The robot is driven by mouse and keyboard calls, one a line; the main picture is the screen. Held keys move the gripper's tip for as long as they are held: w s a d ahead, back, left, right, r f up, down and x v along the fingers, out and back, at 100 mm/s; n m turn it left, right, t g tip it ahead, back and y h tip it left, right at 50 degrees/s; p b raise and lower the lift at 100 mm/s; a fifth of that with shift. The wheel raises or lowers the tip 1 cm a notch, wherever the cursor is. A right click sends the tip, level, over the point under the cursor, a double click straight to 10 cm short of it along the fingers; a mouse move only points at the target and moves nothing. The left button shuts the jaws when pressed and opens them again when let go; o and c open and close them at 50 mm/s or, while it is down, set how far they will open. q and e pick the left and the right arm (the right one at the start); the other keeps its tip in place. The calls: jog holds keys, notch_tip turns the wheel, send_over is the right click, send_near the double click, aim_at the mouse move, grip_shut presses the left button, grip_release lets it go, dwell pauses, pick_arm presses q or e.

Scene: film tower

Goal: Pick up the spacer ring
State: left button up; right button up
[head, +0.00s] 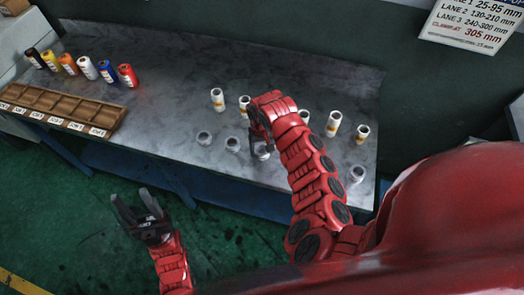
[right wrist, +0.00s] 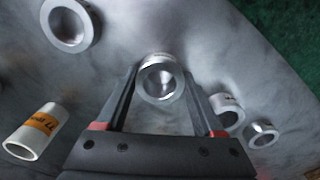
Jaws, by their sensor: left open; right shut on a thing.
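A short grey metal spacer ring (right wrist: 160,80) is between the fingertips of my right gripper (right wrist: 158,75) in the right wrist view, with its round opening showing. In the head view this ring (head: 263,153) is at the front of the grey table, below my right gripper (head: 260,140), partly hidden by it. My right gripper is shut on the ring; I cannot tell whether the ring is clear of the table. My left gripper (head: 140,208) is open and empty, in front of the table over the green floor.
Other grey rings (head: 204,138) (head: 232,144) (head: 357,173) stand nearby. White rolls with orange bands (head: 217,98) (head: 334,123) stand behind; one (right wrist: 33,131) is close in the wrist view. Coloured rolls (head: 68,64) and a wooden tray (head: 60,105) are at left. The table's middle left (head: 160,110) is clear.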

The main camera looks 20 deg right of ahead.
jog(key=c, duration=0.5)
jog(key=shift+r, duration=0.1)
